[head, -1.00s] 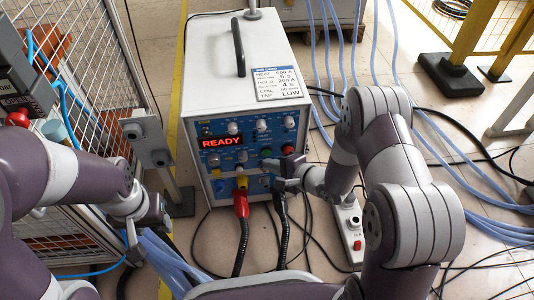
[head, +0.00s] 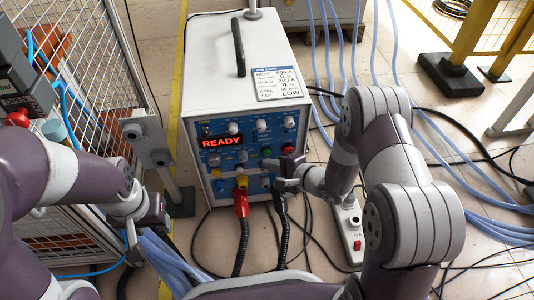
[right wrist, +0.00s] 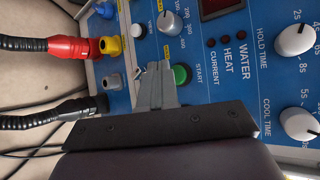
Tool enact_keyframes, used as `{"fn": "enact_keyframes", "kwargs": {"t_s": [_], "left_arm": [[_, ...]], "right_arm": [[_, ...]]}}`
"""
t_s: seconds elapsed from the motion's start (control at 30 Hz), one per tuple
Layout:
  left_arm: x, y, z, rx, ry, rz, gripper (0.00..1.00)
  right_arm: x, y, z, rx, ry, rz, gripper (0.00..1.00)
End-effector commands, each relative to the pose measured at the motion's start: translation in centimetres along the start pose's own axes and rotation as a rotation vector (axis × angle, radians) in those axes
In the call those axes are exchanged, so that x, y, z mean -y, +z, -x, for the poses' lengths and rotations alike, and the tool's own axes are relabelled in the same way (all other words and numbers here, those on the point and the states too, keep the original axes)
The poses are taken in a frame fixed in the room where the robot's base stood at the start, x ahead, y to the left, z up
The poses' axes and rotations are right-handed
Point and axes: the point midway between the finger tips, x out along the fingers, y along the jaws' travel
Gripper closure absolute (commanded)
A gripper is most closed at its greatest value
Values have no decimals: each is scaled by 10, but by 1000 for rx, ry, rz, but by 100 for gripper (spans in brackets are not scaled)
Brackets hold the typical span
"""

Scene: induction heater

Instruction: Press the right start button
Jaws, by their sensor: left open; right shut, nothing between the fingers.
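The white induction heater (head: 240,70) stands in the middle of the head view, its blue front panel facing me and its display reading READY. In the right wrist view, a round green START button (right wrist: 181,74) shows on the blue panel. My right gripper (head: 270,165) is at the lower right of the panel. Its shut, empty fingers (right wrist: 158,72) appear beside the START button in the wrist view; I cannot tell whether they touch it. My left gripper (head: 137,252) is low at the left, away from the heater; its fingers are small and hard to make out.
A red plug (right wrist: 80,47) and a dark plug (right wrist: 85,106) with thick cables meet the panel near my right fingers. A power strip (head: 348,232) and loose cables lie on the floor at right. A mesh fence (head: 85,60) stands at left.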

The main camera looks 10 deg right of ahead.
Motion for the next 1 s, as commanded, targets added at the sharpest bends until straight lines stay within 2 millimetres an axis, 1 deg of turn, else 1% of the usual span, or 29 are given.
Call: {"fn": "enact_keyframes", "kwargs": {"t_s": [0.57, 0.83, 1.0], "left_arm": [[0, 0, 0, 0, 0, 0, 49], [0, -1, 8, 0, 0, 0, 49], [0, -1, 8, 0, 0, 0, 49]], "right_arm": [[0, 0, 0, 0, 0, 0, 100], [5, -3, -4, 0, 1, -1, 100], [4, -4, -6, 0, 0, 0, 100]]}}
